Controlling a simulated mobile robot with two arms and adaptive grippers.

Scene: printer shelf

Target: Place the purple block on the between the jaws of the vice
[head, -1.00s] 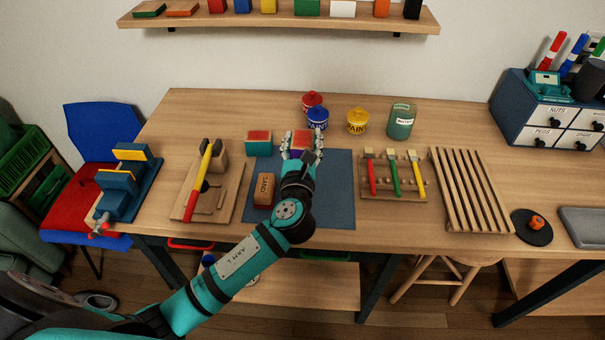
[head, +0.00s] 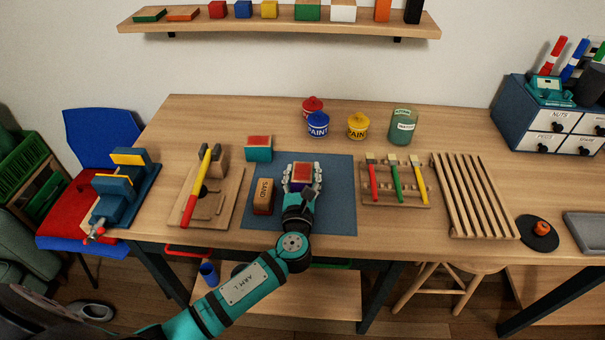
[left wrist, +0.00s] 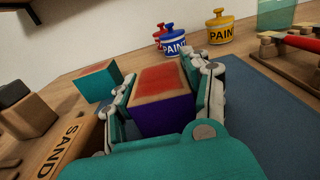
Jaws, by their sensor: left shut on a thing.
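The purple block (left wrist: 164,112), with a red patch on its wooden top, is between the fingers of my left gripper (head: 303,172). The gripper is shut on it over the blue mat (head: 335,215). In the left wrist view, a finger lies against each side of the block; I cannot tell whether its underside touches the mat. The vice (head: 124,187), blue with yellow jaw faces, stands at the table's left end, with a gap between its jaws. My right gripper is not in view.
The SAND block (head: 263,197) lies just left of my gripper, and a teal block (head: 259,149) is behind it. A wooden board (head: 222,205) with a hammer (head: 203,185) stands between mat and vice. Paint pots (head: 317,124) and a tool rack (head: 396,200) are right and behind.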

